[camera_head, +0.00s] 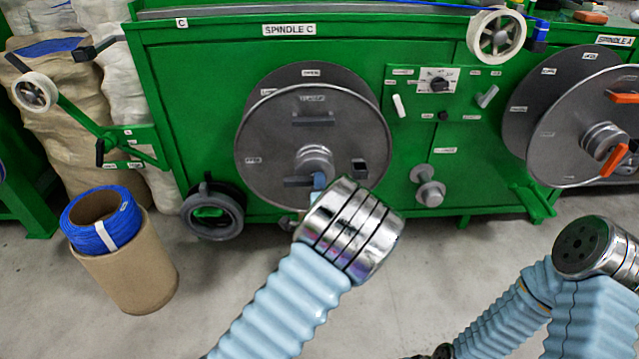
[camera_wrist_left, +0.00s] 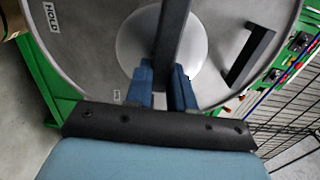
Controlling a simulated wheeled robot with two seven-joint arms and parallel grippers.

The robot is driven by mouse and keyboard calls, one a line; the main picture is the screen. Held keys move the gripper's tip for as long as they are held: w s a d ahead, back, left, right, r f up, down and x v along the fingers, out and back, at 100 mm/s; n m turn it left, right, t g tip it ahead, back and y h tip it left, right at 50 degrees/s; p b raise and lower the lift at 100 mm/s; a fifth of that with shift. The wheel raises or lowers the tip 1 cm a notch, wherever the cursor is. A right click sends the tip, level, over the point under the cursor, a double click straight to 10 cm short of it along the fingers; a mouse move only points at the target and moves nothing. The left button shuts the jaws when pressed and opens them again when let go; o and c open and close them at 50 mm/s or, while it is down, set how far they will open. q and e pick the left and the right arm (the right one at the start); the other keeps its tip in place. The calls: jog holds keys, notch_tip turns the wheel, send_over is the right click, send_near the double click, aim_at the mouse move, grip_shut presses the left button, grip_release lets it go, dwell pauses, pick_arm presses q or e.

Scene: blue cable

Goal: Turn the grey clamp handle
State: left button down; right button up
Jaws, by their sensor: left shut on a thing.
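The grey clamp handle is a dark grey bar (camera_head: 299,182) across the hub of the reel on Spindle C in the head view. In the left wrist view the bar (camera_wrist_left: 172,40) runs up and down in front of the pale hub. My left gripper (camera_head: 319,182) is at the hub, mostly hidden behind my wrist in the head view. In the left wrist view its blue fingers (camera_wrist_left: 166,85) are on both sides of the bar, shut on it. My right gripper does not show; only parts of my right arm are at lower right.
The grey reel (camera_head: 350,125) stands against the green machine (camera_head: 200,80). Another dark bar (camera_wrist_left: 250,50) sticks out right of the hub. A blue cable coil (camera_head: 123,222) sits on a brown drum (camera_head: 130,275) at left. The floor between is clear.

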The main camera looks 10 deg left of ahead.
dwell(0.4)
pick_arm(q)
jog(key=c, duration=1)
grip_release()
jog(key=shift+o, duration=0.2)
jog(key=b+v, duration=0.1)
jog(key=v, duration=1.3)
jog(key=shift+w, duration=0.1)
